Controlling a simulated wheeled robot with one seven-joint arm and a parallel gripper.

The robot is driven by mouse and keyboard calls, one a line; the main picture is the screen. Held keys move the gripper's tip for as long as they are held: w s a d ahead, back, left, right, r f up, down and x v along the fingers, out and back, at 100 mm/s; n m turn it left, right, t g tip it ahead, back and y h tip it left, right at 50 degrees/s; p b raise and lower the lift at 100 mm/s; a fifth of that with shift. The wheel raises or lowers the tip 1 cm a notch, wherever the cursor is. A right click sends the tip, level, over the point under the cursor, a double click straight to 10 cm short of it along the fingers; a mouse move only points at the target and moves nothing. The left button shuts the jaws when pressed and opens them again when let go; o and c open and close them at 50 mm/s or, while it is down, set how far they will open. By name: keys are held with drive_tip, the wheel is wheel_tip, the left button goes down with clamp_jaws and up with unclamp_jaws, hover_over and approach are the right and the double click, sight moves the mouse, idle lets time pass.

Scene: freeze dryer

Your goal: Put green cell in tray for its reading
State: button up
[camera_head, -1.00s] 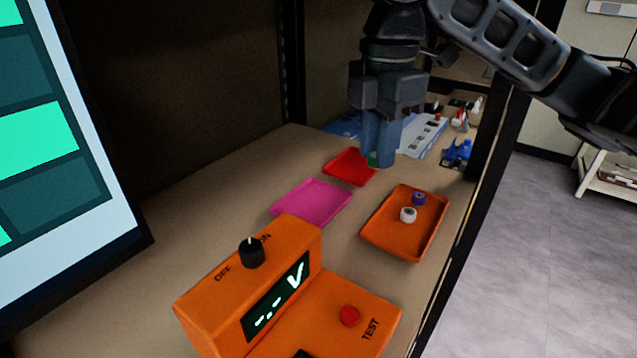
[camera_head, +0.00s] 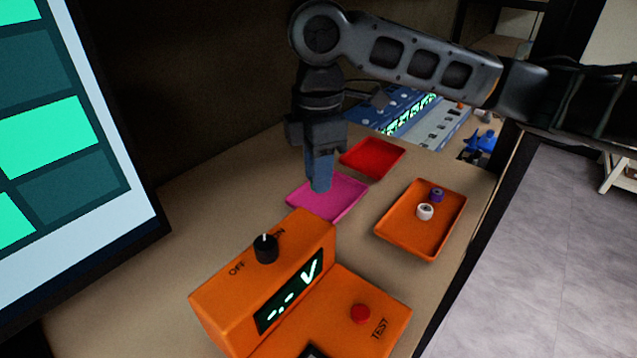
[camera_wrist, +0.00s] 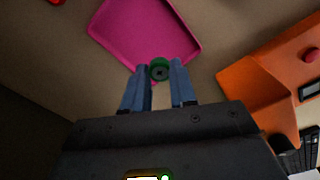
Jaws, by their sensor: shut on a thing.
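My gripper (camera_head: 320,188) points down over the left part of the magenta tray (camera_head: 345,207). In the wrist view, my gripper (camera_wrist: 160,72) is shut on the green cell (camera_wrist: 160,66), a small round piece between the blue fingertips. The cell is hidden behind the fingers in the head view. The magenta tray also shows in the wrist view (camera_wrist: 135,30), empty where visible. The orange tester (camera_head: 265,275) stands in front, with a black knob (camera_head: 265,249), a display reading "-.- V" (camera_head: 290,292) and a red TEST button (camera_head: 361,314).
A red tray (camera_head: 372,157), empty, lies behind the magenta one. An orange tray (camera_head: 400,245) at right holds a purple cell (camera_head: 437,195) and a white cell (camera_head: 425,212). A screen (camera_head: 60,150) stands at left. Blue objects (camera_head: 480,142) lie far back.

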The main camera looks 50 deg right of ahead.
drive_tip(key=shift+f, duration=1.75)
drive_tip(key=shift+f, duration=0.2)
drive_tip(key=o, duration=0.8)
drive_tip(key=shift+r, duration=0.1)
drive_tip(key=shift+r+p, duration=0.55)
drive_tip(key=shift+p, duration=0.05)
wheel_tip(320, 180, up, 11)
drive_tip(key=shift+r+p, duration=0.1)
drive_tip(key=shift+p, duration=0.85)
